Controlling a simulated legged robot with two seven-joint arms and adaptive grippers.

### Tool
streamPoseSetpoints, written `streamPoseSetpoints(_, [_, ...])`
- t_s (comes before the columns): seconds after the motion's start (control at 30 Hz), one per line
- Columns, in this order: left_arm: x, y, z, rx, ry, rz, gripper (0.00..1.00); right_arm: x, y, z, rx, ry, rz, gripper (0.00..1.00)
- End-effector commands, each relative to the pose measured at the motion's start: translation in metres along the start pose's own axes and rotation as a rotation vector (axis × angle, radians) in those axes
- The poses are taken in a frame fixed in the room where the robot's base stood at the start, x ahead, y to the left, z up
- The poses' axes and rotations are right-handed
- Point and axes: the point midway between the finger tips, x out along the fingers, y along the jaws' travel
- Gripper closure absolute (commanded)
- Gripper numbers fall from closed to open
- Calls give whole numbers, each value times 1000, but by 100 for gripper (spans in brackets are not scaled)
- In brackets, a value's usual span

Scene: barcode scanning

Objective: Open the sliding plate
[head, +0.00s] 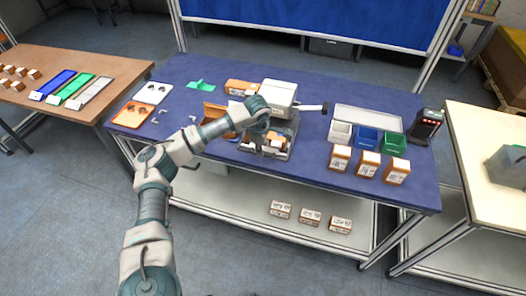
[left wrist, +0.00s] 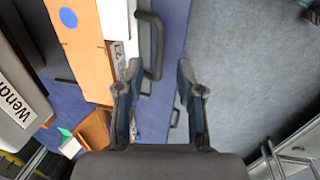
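The machine is a white-grey box (head: 279,94) on the blue table, with a lever at its right side. Below its front is a grey tray-like part (head: 277,148), which may be the sliding plate; my left gripper (head: 259,143) hangs at its left front and partly covers it. In the left wrist view, my left gripper (left wrist: 159,72) is open, its two fingers apart and nothing held. A dark grey bar handle (left wrist: 155,45) lies just beyond the fingertips, closer to the left finger. I cannot tell whether they touch. My right gripper is out of view.
Orange-brown boxes (head: 219,117) stand left of the machine. White, blue and green bins (head: 367,138), small boxes (head: 368,163) and a black scanner device (head: 426,125) stand right. A tray (head: 143,105) lies at the far left. The table's front edge is close to the gripper.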

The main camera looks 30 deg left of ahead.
Motion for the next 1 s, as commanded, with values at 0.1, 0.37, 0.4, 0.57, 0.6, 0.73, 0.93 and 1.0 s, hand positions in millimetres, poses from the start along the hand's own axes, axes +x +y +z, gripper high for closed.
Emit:
streamPoseSetpoints(0.1, [-29,0,2,1,-1,4,63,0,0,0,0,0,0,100])
streamPoseSetpoints(0.37, [-69,0,7,4,2,2,63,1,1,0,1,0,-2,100])
streamPoseSetpoints(0.4, [-72,0,7,4,2,2,63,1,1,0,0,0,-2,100])
streamPoseSetpoints(0.57, [-75,0,5,3,0,1,63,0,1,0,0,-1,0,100])
streamPoseSetpoints(0.6, [-75,0,4,2,0,1,63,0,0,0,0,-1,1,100])
streamPoseSetpoints(0.73, [-75,0,4,2,0,0,63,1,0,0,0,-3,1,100])
streamPoseSetpoints(0.93, [-75,0,4,2,0,0,63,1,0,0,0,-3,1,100])
streamPoseSetpoints(1.0, [-74,-1,6,4,-4,0,63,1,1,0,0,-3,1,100])
